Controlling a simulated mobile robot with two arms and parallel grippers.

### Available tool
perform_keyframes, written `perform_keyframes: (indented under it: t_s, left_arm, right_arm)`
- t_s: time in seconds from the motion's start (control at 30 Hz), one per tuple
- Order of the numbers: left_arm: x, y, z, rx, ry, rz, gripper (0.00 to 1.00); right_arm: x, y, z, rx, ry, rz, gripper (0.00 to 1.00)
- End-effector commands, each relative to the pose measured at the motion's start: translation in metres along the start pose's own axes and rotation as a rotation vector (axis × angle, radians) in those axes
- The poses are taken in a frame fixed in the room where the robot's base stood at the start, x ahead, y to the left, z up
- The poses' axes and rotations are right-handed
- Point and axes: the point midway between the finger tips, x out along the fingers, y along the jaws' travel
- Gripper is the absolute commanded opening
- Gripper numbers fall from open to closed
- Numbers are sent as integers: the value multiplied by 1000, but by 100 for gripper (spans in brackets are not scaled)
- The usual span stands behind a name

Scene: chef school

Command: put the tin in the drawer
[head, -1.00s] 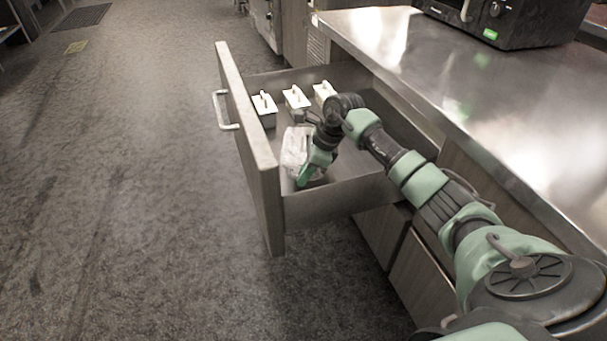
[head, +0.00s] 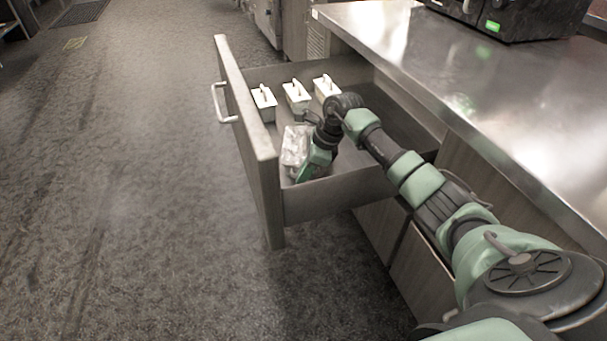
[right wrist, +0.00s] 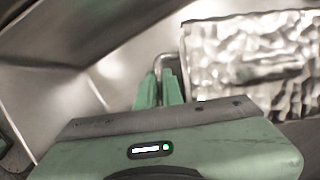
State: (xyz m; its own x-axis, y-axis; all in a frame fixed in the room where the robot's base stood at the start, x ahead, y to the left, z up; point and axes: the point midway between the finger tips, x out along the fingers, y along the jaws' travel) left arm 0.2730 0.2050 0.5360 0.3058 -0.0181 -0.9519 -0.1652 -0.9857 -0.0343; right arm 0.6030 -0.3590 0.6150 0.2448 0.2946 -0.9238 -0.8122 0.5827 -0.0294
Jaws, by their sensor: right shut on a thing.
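The tin (head: 296,144), silvery with a dented, hammered-looking surface, is inside the open drawer (head: 340,192), near its front panel. I cannot tell whether it touches the drawer floor. My right gripper (head: 303,174) reaches down into the drawer at the tin's near side. In the right wrist view the tin (right wrist: 250,45) fills the upper right, and the fingers of my right gripper (right wrist: 160,82) are shut on a thin metal handle at its end. The arm hides part of the tin in the head view. My left gripper is not in view.
Three white lidded containers (head: 296,92) stand in a row at the far end of the drawer. A steel counter (head: 480,110) overhangs on the right, with a black appliance (head: 510,22) on it. The floor (head: 130,190) left of the drawer is clear.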

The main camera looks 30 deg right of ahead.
Motion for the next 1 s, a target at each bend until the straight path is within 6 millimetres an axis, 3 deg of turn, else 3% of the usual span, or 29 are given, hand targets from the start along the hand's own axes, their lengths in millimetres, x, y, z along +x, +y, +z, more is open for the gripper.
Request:
perform_keyframes:
  t_s: [0.6, 0.7, 0.73, 1.0]
  left_arm:
    - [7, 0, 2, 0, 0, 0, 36]
    - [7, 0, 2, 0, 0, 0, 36]
    - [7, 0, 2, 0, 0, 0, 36]
    - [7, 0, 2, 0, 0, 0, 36]
  right_arm:
    - [8, -1, -3, -1, -2, -3, 0]
    - [8, -1, -3, -1, -3, -3, 30]
    - [8, -1, -3, -1, -2, -3, 33]
    - [10, 1, -4, 1, 1, 1, 33]
